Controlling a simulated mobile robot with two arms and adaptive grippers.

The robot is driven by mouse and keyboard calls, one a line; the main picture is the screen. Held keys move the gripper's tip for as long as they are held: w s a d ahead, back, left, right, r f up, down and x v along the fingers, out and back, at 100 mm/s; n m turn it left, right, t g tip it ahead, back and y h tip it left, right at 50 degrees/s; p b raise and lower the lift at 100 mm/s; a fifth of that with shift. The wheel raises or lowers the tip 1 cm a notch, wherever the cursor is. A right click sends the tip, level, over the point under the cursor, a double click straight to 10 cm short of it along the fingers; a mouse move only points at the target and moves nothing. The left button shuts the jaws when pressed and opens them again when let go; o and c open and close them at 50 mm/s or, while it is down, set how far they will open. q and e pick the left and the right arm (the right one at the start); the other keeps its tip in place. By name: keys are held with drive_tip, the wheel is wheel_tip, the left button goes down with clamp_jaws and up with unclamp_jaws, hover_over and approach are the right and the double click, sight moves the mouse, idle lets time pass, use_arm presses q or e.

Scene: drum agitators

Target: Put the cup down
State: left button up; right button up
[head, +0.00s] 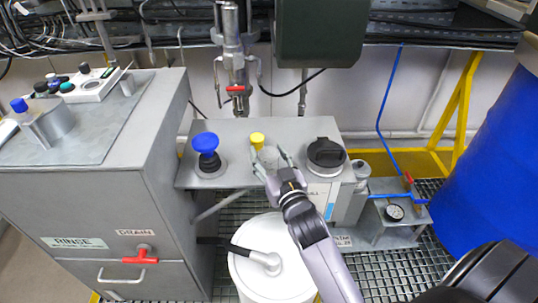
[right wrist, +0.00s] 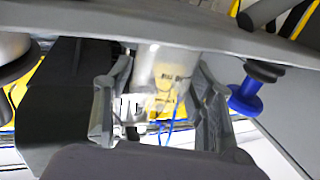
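The cup (head: 268,154) is a small, pale, see-through cylinder in front of the grey bench in the head view. In the right wrist view the cup (right wrist: 165,75) shows between the two fingers, with yellow showing through it. My right gripper (head: 272,160) has one finger on each side of the cup, close against its wall; it also shows in the right wrist view (right wrist: 163,85). The cup's base is hard to make out, so I cannot tell whether it touches the bench top. My left gripper is not in view.
The grey bench (head: 228,131) carries a blue knob (head: 206,143), a yellow knob (head: 257,139) and a black-lidded jar (head: 326,153). A tap with a red handle (head: 239,89) hangs behind. A white drum (head: 266,240) stands below, and a blue drum (head: 490,165) stands at right.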

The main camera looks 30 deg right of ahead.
drive_tip(key=shift+o, duration=0.8)
drive_tip(key=shift+r, duration=0.1)
